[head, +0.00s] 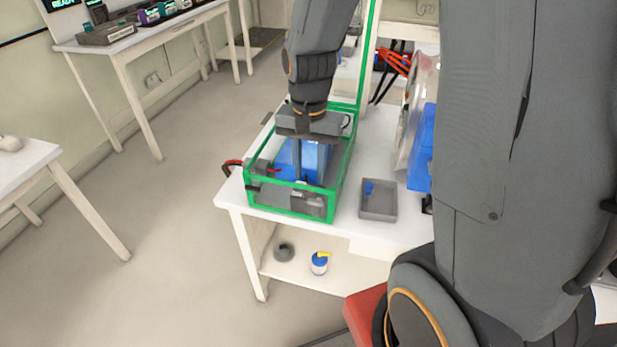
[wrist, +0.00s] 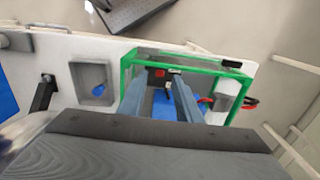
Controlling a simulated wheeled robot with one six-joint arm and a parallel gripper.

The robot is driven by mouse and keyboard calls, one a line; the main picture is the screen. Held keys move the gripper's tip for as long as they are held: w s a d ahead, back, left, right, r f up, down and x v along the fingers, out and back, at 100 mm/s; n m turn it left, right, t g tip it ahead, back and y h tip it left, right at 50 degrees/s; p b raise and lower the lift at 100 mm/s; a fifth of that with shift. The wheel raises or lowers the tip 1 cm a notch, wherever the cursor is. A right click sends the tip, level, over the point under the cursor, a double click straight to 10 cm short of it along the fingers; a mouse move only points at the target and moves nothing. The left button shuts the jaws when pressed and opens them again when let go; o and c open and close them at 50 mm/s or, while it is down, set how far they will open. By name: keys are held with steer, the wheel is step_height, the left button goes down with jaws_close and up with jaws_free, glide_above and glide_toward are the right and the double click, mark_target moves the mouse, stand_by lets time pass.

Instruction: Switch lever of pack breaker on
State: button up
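A green-edged open chassis frame (head: 287,212) stands on the white bench, with a blue block (head: 318,158) inside it. My gripper (head: 298,180) points down into the frame from above. In the wrist view my gripper (wrist: 161,85) shows two fingers apart, with a gap between them. A small dark upright part (wrist: 168,88), possibly the breaker lever, shows in that gap. A small red part (wrist: 159,73) sits just beyond the fingertips. I cannot tell whether the fingers touch anything or which way the lever is set. In the head view the arm hides part of the frame's inside.
A grey tray (head: 378,205) with a small blue item stands right of the frame. Red and black cable ends (head: 230,167) stick out at its left. A blue panel (head: 421,150) stands at the bench's right. The floor on the left is clear.

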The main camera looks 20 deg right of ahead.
steer(key=shift+f, duration=2.35)
steer(key=shift+c, duration=0.4)
jaws_close()
